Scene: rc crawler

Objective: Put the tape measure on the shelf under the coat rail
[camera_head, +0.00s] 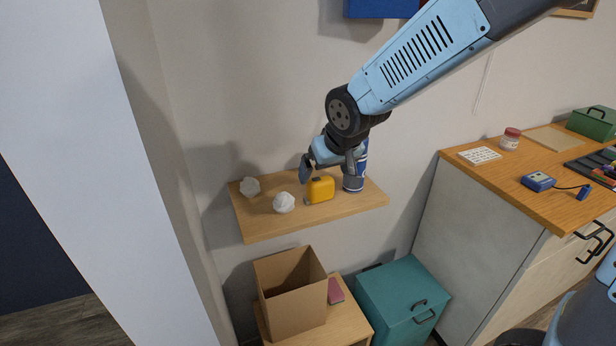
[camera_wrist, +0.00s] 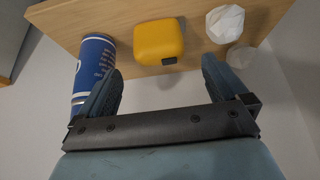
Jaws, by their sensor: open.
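The yellow tape measure (camera_head: 320,189) sits on a small wooden wall shelf (camera_head: 257,228), between a white crumpled ball and a blue can. In the wrist view the tape measure (camera_wrist: 159,42) lies ahead of my gripper, roughly between the lines of its two fingers. My gripper (camera_head: 328,174) is above and beside the tape measure in the head view. In the wrist view my gripper (camera_wrist: 162,85) is open with nothing between its fingers. I see no coat rail in either view.
A blue can (camera_wrist: 94,70) stands close to the left finger in the wrist view. Two crumpled white balls (camera_head: 284,203) lie on the shelf. Below are an open cardboard box (camera_head: 296,310) and a teal chest (camera_head: 392,313). A wooden-topped cabinet (camera_head: 480,182) stands at right.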

